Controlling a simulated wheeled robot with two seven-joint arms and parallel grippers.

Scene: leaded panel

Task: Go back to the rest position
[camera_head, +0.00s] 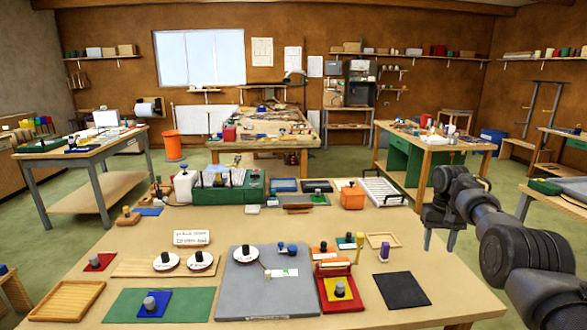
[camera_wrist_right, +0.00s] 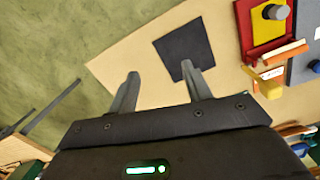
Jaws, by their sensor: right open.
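My right gripper (camera_head: 441,238) is above the right edge of the front worktable (camera_head: 440,275), with its fingers pointing down. In the right wrist view its two fingers (camera_wrist_right: 160,90) are spread apart with nothing between them. A black square mat (camera_head: 402,290) lies on the table to the left of the gripper and also shows beyond the fingers in the right wrist view (camera_wrist_right: 184,50). My left gripper is not in view.
The table holds a grey board (camera_head: 235,290), a red tray with a yellow square (camera_head: 338,288), a green mat (camera_head: 185,304), a wooden tray (camera_head: 66,299) and a purple-black cylinder (camera_head: 384,253). A green box (camera_head: 230,192) stands at the back. Green floor (camera_wrist_right: 60,50) is clear beside the table.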

